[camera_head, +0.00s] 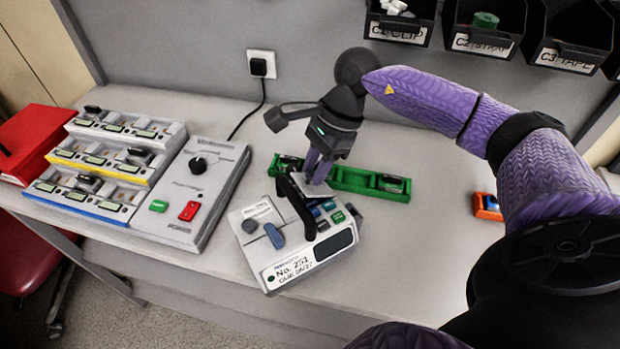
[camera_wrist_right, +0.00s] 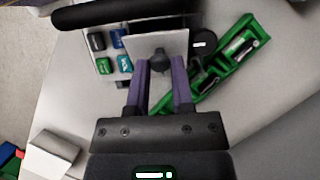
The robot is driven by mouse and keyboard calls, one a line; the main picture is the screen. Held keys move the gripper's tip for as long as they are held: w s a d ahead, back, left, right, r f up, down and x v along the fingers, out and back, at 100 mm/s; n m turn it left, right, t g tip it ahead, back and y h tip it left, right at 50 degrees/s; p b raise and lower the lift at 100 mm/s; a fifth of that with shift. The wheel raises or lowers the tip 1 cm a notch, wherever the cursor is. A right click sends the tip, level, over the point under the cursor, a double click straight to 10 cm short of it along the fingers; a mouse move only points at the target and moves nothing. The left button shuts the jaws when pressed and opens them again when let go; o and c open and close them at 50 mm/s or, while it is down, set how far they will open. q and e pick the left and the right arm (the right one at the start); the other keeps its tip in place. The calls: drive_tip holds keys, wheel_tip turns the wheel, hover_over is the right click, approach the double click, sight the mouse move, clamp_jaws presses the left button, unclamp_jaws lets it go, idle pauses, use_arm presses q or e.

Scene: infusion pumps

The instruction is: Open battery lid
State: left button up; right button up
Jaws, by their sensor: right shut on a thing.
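The infusion pump (camera_head: 290,268), a light grey box marked No. 251 with a dark screen and coloured buttons, lies on the table. A black handle (camera_head: 297,208) spans its top. At its far end is a light grey plate, the battery lid (camera_head: 318,189), with a dark knob that shows in the wrist view (camera_wrist_right: 160,62). My right gripper (camera_head: 318,172) reaches down from above, its purple fingers shut on the knob. The lid (camera_wrist_right: 150,42) looks flat in the wrist view; I cannot tell whether it is lifted. My left gripper is not in view.
A green tray (camera_head: 345,180) with dark batteries lies just behind the pump. A grey control box (camera_head: 182,205) and charger racks (camera_head: 110,150) stand left. An orange item (camera_head: 487,207) lies right. Labelled bins (camera_head: 480,40) hang above. The table front right of the pump is clear.

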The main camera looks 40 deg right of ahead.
drive_tip(key=shift+f, duration=0.15)
drive_tip(key=shift+y+b, duration=0.6)
drive_tip(key=shift+b, duration=0.05)
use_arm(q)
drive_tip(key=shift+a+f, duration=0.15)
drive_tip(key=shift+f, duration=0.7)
use_arm(e)
drive_tip(key=shift+d+r, duration=0.1)
drive_tip(key=shift+r, duration=0.1)
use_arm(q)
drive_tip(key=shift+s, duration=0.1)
use_arm(e)
drive_tip(key=shift+f+b, duration=0.1)
drive_tip(key=shift+b, duration=0.2)
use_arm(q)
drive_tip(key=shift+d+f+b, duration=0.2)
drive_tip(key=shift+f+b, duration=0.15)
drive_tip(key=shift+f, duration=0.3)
use_arm(e)
drive_tip(key=shift+d+y, duration=0.1)
drive_tip(key=shift+y, duration=0.3)
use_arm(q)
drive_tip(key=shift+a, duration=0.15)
